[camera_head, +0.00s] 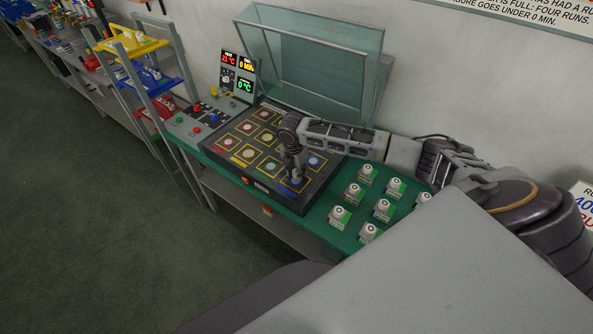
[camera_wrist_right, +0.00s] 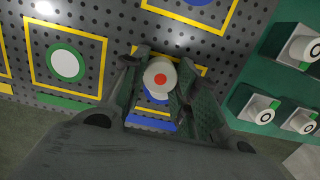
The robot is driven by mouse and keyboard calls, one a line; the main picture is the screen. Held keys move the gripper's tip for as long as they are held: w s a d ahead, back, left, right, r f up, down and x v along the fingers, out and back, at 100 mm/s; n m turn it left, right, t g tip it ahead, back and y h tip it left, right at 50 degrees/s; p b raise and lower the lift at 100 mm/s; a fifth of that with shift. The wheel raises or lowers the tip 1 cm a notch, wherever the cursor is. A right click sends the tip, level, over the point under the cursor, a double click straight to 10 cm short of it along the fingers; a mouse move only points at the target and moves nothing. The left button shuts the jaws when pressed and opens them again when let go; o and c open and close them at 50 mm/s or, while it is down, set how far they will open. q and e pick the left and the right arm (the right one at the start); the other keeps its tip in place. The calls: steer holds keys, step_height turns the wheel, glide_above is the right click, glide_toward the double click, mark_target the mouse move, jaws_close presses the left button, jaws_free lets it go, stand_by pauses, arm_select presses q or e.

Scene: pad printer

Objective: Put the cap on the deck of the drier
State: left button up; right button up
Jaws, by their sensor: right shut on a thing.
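The drier's dark perforated deck (camera_head: 272,189) carries yellow-outlined squares with coloured discs in several of them. My right gripper (camera_head: 294,181) is over the front right part of this deck. In the right wrist view my right gripper (camera_wrist_right: 160,88) is shut on the cap (camera_wrist_right: 159,75), a round white piece with a red dot on top. The cap is over or in a yellow-outlined square with a blue disc partly showing under it. I cannot tell whether it touches the deck. My left gripper is not in view.
The drier's glass lid (camera_head: 275,45) stands raised behind the deck. A control panel (camera_head: 199,118) with buttons and lit displays is at its left. Several white-topped pieces on small blocks (camera_head: 340,216) stand on the green bench to the right. A shelf rack (camera_head: 140,70) stands further left.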

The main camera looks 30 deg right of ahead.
mark_target(294, 174)
steer(key=o, duration=0.7)
steer(key=shift+f, duration=0.1)
step_height(294, 174, up, 12)
steer(key=a+b, duration=0.1)
steer(key=shift+s+a+b, duration=0.15)
steer(key=shift+s+b, duration=0.15)
steer(key=shift+b, duration=0.05)
stand_by(0.4)
stand_by(0.3)
